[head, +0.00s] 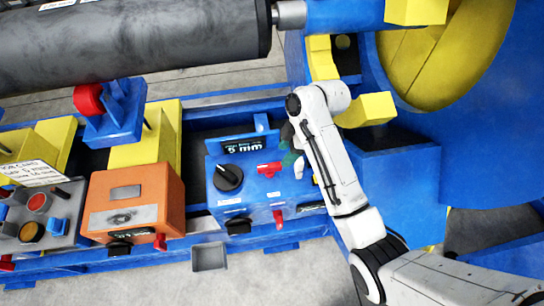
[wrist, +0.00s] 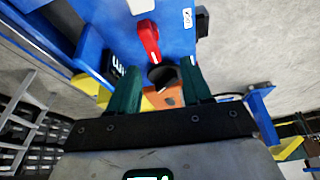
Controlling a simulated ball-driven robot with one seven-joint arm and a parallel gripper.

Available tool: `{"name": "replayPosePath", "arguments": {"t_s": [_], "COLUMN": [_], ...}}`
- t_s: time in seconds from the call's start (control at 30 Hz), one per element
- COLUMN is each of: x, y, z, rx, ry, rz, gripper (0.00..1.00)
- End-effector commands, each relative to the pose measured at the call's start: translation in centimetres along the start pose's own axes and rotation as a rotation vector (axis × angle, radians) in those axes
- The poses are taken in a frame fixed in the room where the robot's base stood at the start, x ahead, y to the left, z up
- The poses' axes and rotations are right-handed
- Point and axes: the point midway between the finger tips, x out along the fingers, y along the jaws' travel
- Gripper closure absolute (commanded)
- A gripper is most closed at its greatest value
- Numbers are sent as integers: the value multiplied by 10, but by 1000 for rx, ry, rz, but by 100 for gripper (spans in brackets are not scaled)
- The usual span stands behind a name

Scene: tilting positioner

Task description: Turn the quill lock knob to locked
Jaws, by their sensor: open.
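The blue control box (head: 250,196) carries a black round knob (head: 228,178) and a red bar-shaped knob (head: 269,169) on top. No readable label shows which of them is the quill lock knob. In the wrist view the red knob (wrist: 149,38) points down the picture, and the black knob (wrist: 162,77) appears just below it. My gripper (wrist: 160,66) is open, its two dark green fingers apart on either side of the black knob in the picture. No contact shows. In the head view my gripper (head: 291,160) is beside the box's right end, partly hidden by my arm.
A "5 mm" sign (head: 243,147) stands at the box's back edge. An orange box (head: 133,200) is to the left. On the blue box's front are a red lever (head: 278,217) and a black knob (head: 238,226). A large grey roller (head: 130,40) lies above; yellow blocks (head: 366,110) are nearby.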

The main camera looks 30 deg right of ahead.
Motion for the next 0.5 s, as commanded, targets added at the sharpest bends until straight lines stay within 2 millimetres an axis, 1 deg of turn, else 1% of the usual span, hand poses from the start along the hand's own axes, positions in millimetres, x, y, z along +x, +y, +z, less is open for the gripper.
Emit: {"name": "replayPosePath", "arguments": {"t_s": [0.03,0.1,0.23,0.37,0.5], "x": [-2,-3,3,21,48], "y": [7,12,14,12,12], "z": [-1,-3,-4,-4,-4], "rx": [-31,-61,-78,-77,-75], "ry": [4,9,12,10,10], "rz": [-1,-5,-9,-10,-10], "gripper": [51,51,51,51,51]}}
